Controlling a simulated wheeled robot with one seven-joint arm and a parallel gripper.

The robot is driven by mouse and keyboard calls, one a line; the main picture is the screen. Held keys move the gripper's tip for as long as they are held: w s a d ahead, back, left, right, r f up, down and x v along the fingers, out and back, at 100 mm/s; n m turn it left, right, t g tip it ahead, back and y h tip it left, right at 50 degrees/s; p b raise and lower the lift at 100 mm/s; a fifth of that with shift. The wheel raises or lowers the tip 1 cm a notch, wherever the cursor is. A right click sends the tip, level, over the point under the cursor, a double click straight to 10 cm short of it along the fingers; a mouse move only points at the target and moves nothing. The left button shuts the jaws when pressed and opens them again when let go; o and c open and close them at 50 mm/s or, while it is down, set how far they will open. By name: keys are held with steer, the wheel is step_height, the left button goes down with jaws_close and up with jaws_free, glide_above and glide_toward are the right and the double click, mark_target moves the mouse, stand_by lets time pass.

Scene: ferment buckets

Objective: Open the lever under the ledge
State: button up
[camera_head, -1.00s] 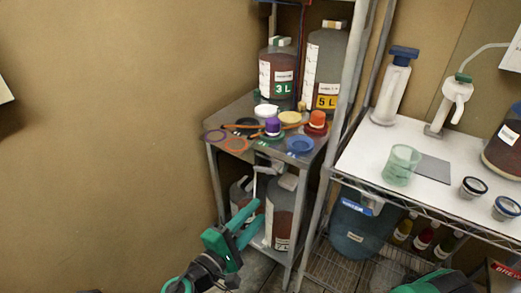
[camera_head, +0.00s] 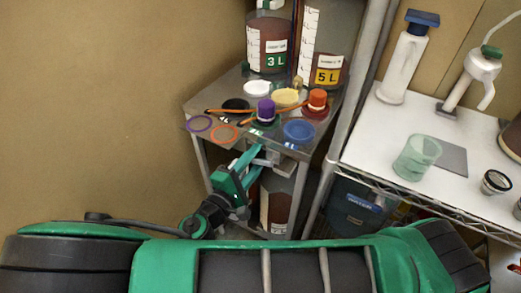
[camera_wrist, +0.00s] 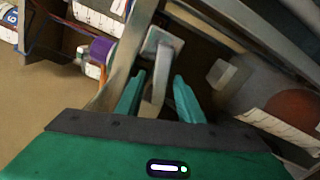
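A grey lever (camera_wrist: 158,88) hangs beneath the front edge of the metal ledge (camera_wrist: 122,62) in the wrist view. My gripper (camera_wrist: 160,76) has its two teal fingers apart, one on each side of the lever's arm. Gaps appear to show between the fingers and the lever, so it does not look clamped. In the head view, my gripper (camera_head: 256,158) is just below the front edge of the ledge (camera_head: 213,139), where its fingers and the bracket hide most of the lever.
Purple (camera_head: 265,111) and orange (camera_head: 317,103) stoppers, rings and lids lie on the ledge. A 3 L jug (camera_head: 268,47) and a 5 L jug (camera_head: 318,68) stand behind. A large bottle (camera_head: 277,205) sits below. A white-topped rack (camera_head: 380,135) stands at right.

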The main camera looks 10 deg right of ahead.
steer(key=shift+x, duration=1.85)
steer(key=shift+c, duration=0.6)
jaws_close()
